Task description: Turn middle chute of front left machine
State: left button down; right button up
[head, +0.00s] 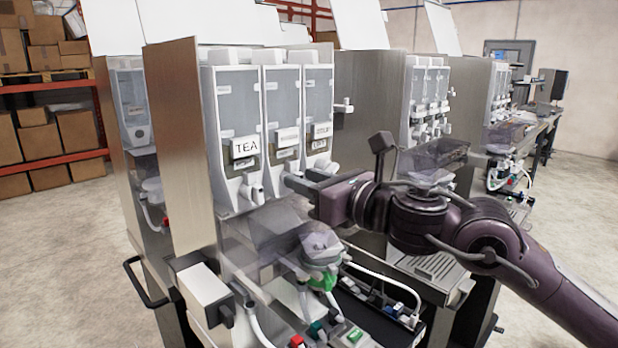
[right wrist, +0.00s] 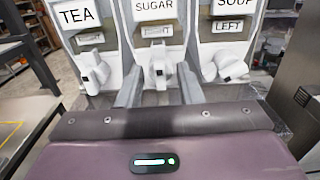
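The front left machine (head: 180,140) has three canisters side by side, labelled TEA (right wrist: 78,16), SUGAR (right wrist: 154,7) and SOUP (right wrist: 232,5). Below each is a white chute: the tea chute (right wrist: 94,72), the middle chute (right wrist: 158,72) and the soup chute (right wrist: 222,66). My right gripper (head: 298,181) reaches in from the right at the height of the chutes. In the right wrist view its two grey fingers are apart, one on each side of the middle chute; I cannot tell whether they touch it. The head view hides most of this chute behind the gripper. My left gripper is not in view.
Below the chutes are a clear funnel with a green part (head: 322,277), tubes and coloured valves. More dispensers (head: 428,95) stand behind to the right. Shelves with boxes (head: 40,150) are at the far left. The floor left of the machine is clear.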

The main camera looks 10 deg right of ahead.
grip_shut()
jog(key=shift+m, duration=0.3)
jog(key=m+p, duration=0.1)
jog(key=m, duration=0.6)
jog(key=m+p, duration=0.2)
jog(key=m, duration=0.6)
jog(key=f+m+p, duration=0.1)
jog(key=m, duration=0.7)
jog(key=shift+w+d+p, duration=0.2)
jog(key=shift+d+p, duration=0.05)
jog(key=shift+p, duration=0.05)
jog(key=shift+f, duration=0.1)
dwell(0.4)
